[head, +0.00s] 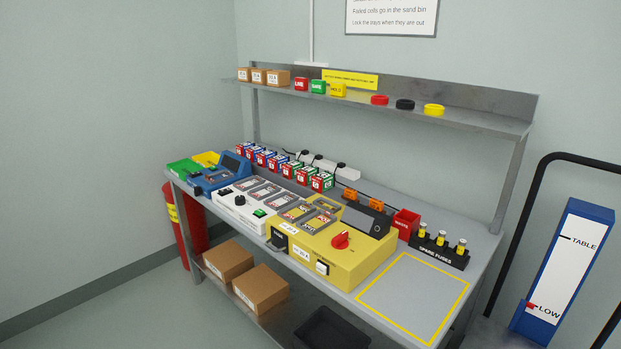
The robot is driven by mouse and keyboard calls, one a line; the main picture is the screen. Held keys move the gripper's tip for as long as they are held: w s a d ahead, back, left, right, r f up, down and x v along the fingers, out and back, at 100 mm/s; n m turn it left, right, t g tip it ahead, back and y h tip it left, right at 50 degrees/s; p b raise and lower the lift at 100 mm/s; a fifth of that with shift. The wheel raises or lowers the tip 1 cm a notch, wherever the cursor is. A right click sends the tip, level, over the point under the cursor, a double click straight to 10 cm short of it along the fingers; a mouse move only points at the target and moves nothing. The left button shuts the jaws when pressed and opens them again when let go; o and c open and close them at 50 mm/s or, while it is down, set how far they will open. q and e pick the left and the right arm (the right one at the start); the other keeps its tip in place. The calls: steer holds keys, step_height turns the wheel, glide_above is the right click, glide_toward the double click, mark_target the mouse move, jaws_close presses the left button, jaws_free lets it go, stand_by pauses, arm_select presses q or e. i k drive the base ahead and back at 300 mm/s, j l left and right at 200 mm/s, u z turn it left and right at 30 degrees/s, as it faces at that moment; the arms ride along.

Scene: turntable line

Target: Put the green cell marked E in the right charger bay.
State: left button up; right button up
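A row of small cells stands along the back of the bench. Blue cells (262,157) are on its left part, and green and red ones (322,181) are at its right end. Their letters are too small to read, so I cannot tell which is marked E. In front of the row, a white unit (228,205) and a yellow unit (345,262) have grey rectangular bays in their tops. I cannot tell for sure which is the charger, or whether its right bay is empty. Neither of my grippers is in view.
A blue device (214,183) stands at the left end of the bench. A red box (405,224) and a black spare fuses rack (440,253) are at the right. A yellow-outlined area (412,298) at the front right is clear. A shelf (470,113) runs above the bench.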

mark_target(259, 193)
steer(key=i+j, duration=0.15)
steer(key=j, duration=0.2)
steer(key=i+j+z, duration=0.1)
steer(key=j, duration=0.25)
steer(key=i+j, duration=0.25)
steer(key=i+j+z, duration=0.15)
steer(key=j, duration=0.3)
steer(key=i+j, duration=0.15)
steer(key=j, duration=0.2)
